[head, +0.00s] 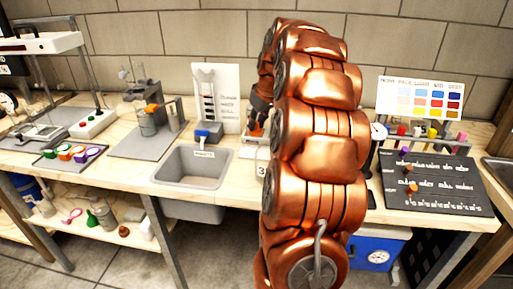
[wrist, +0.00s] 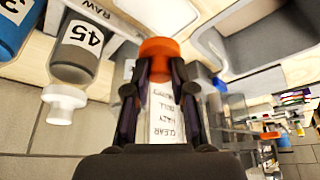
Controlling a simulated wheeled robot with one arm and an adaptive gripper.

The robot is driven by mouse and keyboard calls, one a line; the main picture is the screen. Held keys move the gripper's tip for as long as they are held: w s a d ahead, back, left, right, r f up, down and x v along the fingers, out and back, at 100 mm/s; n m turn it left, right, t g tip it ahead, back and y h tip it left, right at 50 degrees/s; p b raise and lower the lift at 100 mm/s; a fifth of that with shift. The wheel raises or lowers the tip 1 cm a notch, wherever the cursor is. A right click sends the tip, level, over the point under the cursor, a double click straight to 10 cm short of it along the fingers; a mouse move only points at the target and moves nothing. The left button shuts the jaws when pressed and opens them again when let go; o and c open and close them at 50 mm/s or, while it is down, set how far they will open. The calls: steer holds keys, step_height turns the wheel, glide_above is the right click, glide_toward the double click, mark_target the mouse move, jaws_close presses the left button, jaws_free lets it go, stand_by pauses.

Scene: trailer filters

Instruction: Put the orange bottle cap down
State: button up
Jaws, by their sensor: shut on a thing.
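The orange bottle cap (wrist: 158,47) is between the fingertips of my gripper (wrist: 160,70) in the wrist view. My gripper is shut on it. In the head view my gripper (head: 260,108) is above the back of the bench, partly hidden by my copper arm. A bit of orange, the cap (head: 256,132), shows just below it. I cannot tell whether the cap touches anything beneath.
A grey basin (head: 161,180) is set in the bench left of my gripper. A dark board (head: 440,185) is at right, three coloured cups at left.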

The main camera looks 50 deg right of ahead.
step_height(320, 180, down, 8)
steer(key=shift+f, duration=0.1)
stand_by(0.4)
steer(key=o, duration=0.7)
steer(key=shift+f, duration=0.1)
steer(key=shift+o, duration=0.2)
steer(key=v, duration=1.2)
steer(key=shift+r, duration=0.2)
steer(key=shift+a, duration=0.1)
